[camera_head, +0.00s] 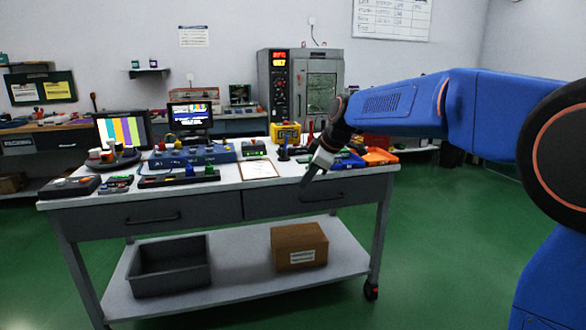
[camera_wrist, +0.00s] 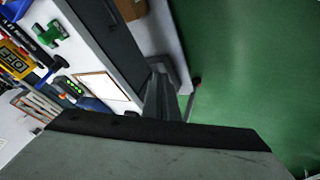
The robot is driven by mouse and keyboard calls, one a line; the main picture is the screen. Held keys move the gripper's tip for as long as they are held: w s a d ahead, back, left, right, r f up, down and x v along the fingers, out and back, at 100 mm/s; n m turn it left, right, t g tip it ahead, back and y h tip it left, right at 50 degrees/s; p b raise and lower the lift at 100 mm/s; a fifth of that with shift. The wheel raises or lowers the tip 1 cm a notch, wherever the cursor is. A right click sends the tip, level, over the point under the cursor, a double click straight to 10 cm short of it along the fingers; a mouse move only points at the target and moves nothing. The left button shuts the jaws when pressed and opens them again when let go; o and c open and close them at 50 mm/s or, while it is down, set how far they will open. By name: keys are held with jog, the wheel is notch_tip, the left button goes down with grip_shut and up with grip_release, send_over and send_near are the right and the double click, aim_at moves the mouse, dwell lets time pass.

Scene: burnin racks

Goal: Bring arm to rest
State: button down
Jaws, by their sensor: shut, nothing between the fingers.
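My blue arm reaches in from the right in the head view. My gripper (camera_head: 309,177) hangs at its end, pointing down and to the left, over the right part of the workbench (camera_head: 150,211) near its front edge. The gripper is shut and holds nothing. In the wrist view the gripper (camera_wrist: 161,82) shows at the middle, with the bench edge and green floor behind it. It looks apart from the bench, though the exact gap cannot be told.
Green floor (camera_head: 450,240) is free at right.

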jog(key=s+d+m+h, duration=0.1)
jog(key=s+d+m, duration=0.3)
jog(key=s+d, duration=0.6)
jog(key=s+d+f+m+h, duration=0.1)
jog(key=s+d+f+m, duration=0.3)
jog(key=s, duration=0.6)
jog(key=s+d+f+m+h, duration=0.1)
jog(key=s+d+f+m, duration=0.3)
jog(key=s, duration=0.7)
jog(key=s+d+f+m+h, duration=0.1)
jog(key=s+d+f+m, duration=0.2)
jog(key=s+d+f, duration=0.3)
jog(key=s+d, duration=0.1)
jog(key=s, duration=0.4)
jog(key=shift+s+d+m+h, duration=0.2)
jog(key=shift+d+m+h, duration=0.1)
jog(key=shift+m+h, duration=0.1)
jog(key=shift+f, duration=0.1)
